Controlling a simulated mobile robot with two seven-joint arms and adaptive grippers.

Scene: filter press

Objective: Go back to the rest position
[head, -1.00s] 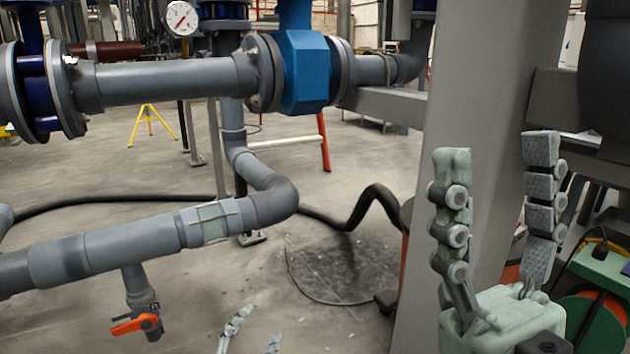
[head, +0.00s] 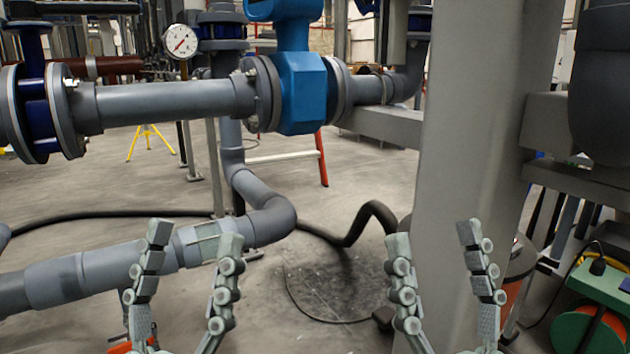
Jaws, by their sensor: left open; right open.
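My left gripper (head: 189,262) is at the lower left of the head view, fingers up and spread apart. It is open and empty, in front of the lower grey pipe (head: 93,274) in the picture. My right gripper (head: 437,262) is at the lower right of centre, in front of the grey column (head: 480,160). It is open and empty, its fingers also pointing up. Both palms are cut off or nearly so by the bottom edge.
A large grey pipe (head: 170,103) with a blue flow meter (head: 302,90) crosses the upper view. A pressure gauge (head: 180,41) stands behind it. An orange valve handle (head: 130,346) is mostly hidden at the bottom. A green cable reel (head: 598,300) is at the right.

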